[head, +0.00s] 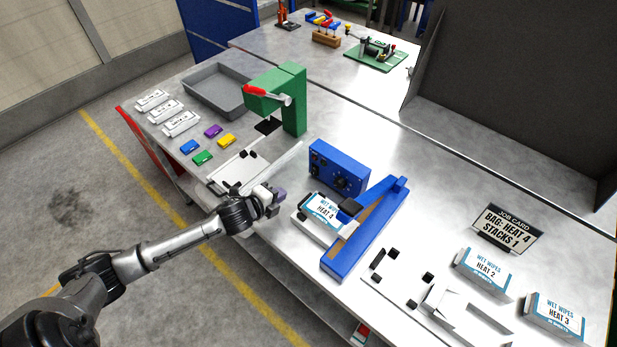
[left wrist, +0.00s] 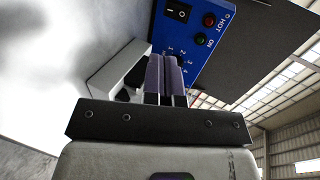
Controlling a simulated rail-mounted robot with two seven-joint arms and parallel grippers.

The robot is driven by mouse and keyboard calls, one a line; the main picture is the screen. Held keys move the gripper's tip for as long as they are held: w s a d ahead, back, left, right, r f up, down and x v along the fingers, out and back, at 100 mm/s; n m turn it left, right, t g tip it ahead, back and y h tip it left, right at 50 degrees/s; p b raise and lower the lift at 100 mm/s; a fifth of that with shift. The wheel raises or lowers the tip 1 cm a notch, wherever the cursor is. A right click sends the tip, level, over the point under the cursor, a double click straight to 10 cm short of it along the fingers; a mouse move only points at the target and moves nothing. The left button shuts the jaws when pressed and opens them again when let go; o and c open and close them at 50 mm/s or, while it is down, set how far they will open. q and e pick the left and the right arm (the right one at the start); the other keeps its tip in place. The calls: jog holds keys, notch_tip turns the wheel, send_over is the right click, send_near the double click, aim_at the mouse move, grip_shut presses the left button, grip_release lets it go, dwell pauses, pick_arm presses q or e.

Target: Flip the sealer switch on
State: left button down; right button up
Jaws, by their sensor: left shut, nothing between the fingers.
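The blue sealer control box (head: 340,168) stands on the bench just right of my left gripper (head: 277,196). Its front panel shows close up in the left wrist view (left wrist: 222,45), with a black rocker switch (left wrist: 178,12) marked I and O, a red lamp (left wrist: 209,20), a green lamp and a numbered dial. I cannot tell which side of the switch is pressed. My left gripper's fingers (left wrist: 165,75) are shut and empty, pointing toward the panel, with the switch beyond their tips. My right gripper is in neither view.
The blue sealer arm (head: 365,232) lies in front of the box, with a wet wipes pack (head: 322,211) beside it. A green press (head: 290,98) and grey tray (head: 217,90) stand behind left. A job card (head: 507,230) and wipes packs (head: 483,271) lie right.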

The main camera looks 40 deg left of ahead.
pick_arm(q)
jog(key=b, duration=0.2)
send_near(313, 174)
jog(key=x, duration=0.5)
jog(key=shift+f, duration=0.4)
jog(key=shift+w+f, duration=0.1)
jog(key=shift+w, duration=0.85)
jog(key=shift+f, duration=0.1)
jog(key=shift+w+d+f+b, duration=0.1)
jog(key=shift+w+f+b, duration=0.15)
jog(key=shift+b, duration=0.35)
jog(key=shift+s+r+t, duration=0.1)
jog(key=shift+r+t, duration=0.15)
jog(key=shift+t, duration=0.05)
jog(key=shift+r+p, duration=0.1)
jog(key=shift+p, duration=0.2)
